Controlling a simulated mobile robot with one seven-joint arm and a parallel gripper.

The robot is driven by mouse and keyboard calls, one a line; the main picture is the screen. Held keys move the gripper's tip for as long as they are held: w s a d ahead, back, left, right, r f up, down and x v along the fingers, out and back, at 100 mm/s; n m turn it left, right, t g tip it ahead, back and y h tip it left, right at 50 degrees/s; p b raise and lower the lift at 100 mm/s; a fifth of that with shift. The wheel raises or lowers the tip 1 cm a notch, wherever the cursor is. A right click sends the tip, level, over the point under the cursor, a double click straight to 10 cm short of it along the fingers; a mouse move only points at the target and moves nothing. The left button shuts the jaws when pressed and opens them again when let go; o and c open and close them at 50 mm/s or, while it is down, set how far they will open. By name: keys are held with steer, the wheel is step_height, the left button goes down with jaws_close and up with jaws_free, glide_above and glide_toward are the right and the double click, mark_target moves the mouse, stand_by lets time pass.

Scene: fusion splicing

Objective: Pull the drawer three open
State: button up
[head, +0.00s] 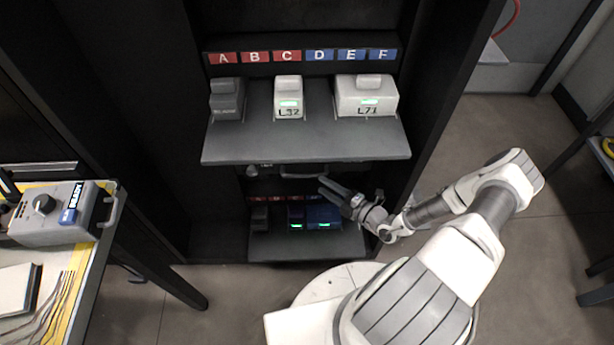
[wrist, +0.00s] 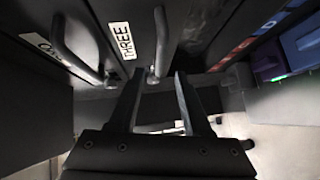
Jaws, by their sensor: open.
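The drawer labelled THREE (wrist: 122,40) has a dark front in the wrist view, with a dark bar handle (wrist: 161,45) just right of the label. My gripper (wrist: 159,74) is open, with its two dark fingers pointing toward that handle. The handle's lower end shows between the fingertips in the picture; I cannot tell whether they touch it. In the head view my gripper (head: 322,184) is under the upper shelf, close to a dark handle (head: 303,176). The drawer fronts are mostly hidden there by the shelf.
Another handle (wrist: 78,50) sits left of the label. The upper shelf (head: 305,150) carries several modules and overhangs my gripper. A lower shelf (head: 310,248) with modules lies below. A side table (head: 105,240) stands at left. Open floor lies right of the cabinet.

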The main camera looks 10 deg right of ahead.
mark_target(307, 176)
steer(key=b+x, duration=0.1)
steer(key=x, duration=0.7)
steer(key=shift+w+a+b, duration=0.1)
steer(key=shift+b, duration=0.25)
jaws_close()
stand_by(1.0)
